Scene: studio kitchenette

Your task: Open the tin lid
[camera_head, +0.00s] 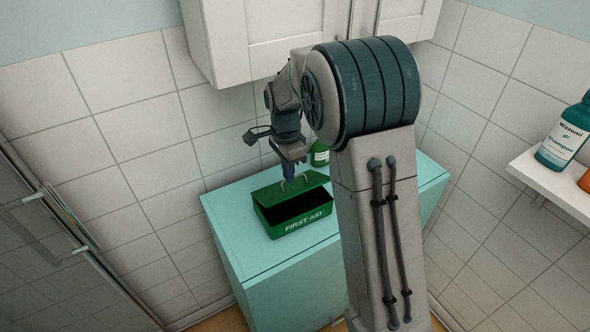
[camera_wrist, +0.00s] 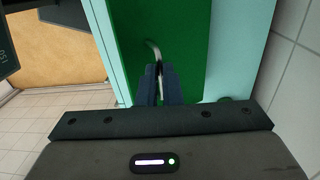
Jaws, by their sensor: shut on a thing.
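A green first aid tin (camera_head: 293,212) stands on a teal cabinet top, its white "FIRST AID" lettering facing front. Its lid (camera_head: 290,187) is raised at a slant, with a dark gap between lid and box; the inside is too dark to make out. The lid also fills the middle of the wrist view (camera_wrist: 190,50). My gripper (camera_head: 291,182) is above the lid, shut on its pale curved handle (camera_wrist: 153,48). In the wrist view my gripper's fingers (camera_wrist: 158,78) are close together around the handle's near end.
The teal cabinet (camera_head: 265,258) has bare top around the tin. A green bottle (camera_head: 319,155) stands behind the tin, partly hidden by my arm. White wall cupboards (camera_head: 240,35) hang above. A shelf (camera_head: 555,185) with a shampoo bottle (camera_head: 563,137) is at right, a glass panel (camera_head: 45,240) at left.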

